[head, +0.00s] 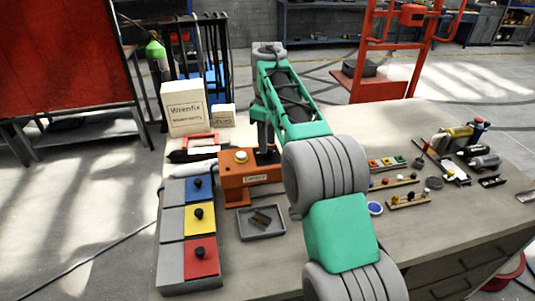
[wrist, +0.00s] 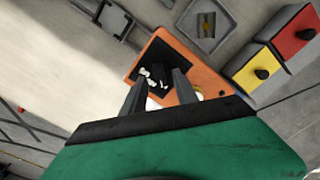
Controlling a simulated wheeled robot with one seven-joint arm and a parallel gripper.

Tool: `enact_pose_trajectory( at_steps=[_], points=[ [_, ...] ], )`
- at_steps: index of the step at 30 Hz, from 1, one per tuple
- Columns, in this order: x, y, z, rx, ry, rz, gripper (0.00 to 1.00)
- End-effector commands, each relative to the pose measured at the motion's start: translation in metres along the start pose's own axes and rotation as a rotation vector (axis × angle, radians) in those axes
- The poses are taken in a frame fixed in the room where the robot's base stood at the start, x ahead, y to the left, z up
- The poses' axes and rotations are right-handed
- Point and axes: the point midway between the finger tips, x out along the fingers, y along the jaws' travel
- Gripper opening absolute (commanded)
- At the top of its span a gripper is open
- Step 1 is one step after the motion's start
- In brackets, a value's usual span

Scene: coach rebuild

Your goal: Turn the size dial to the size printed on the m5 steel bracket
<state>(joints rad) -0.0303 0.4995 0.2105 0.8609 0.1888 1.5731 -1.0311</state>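The orange machine (head: 252,176) stands near the table's left side, with a black panel and a pale button on top. In the wrist view, the black panel (wrist: 158,62) carries a dark size dial (wrist: 160,73) and white marks too small to read. My gripper (head: 265,150) points down over that panel. In the wrist view, my gripper (wrist: 161,76) has its fingers apart, with the dial showing between their tips; I cannot tell whether they touch it. A small dark bracket-like piece (head: 262,217) lies in the grey tray; no print on it is legible.
The grey tray (head: 243,235) lies in front of the machine. Blue, yellow and red blocks with black knobs (head: 199,256) stand to its left. A Wrenfix box (head: 184,108) is behind. Small parts on wooden strips (head: 394,182) and dark tools (head: 486,161) occupy the right.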

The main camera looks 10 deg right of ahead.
Motion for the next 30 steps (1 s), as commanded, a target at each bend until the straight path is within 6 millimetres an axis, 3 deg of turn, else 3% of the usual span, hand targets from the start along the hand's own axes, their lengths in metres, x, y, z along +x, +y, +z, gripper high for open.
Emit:
enact_pose_trajectory(
  at_steps=[1,3,12,24,30],
  points=[
    [0.0124,0.0001,-0.0003,0.0,0.002,0.002,0.35],
    [0.0166,0.0001,-0.0002,0.0,0.002,0.002,0.35],
    [0.016,0.0001,-0.0002,0.0,0.002,0.002,0.35],
    [0.0163,-0.0001,-0.0004,0.0,0.001,0.002,0.02],
    [0.0163,-0.0002,-0.0004,0.0,0.001,0.002,0.0]
  ],
)
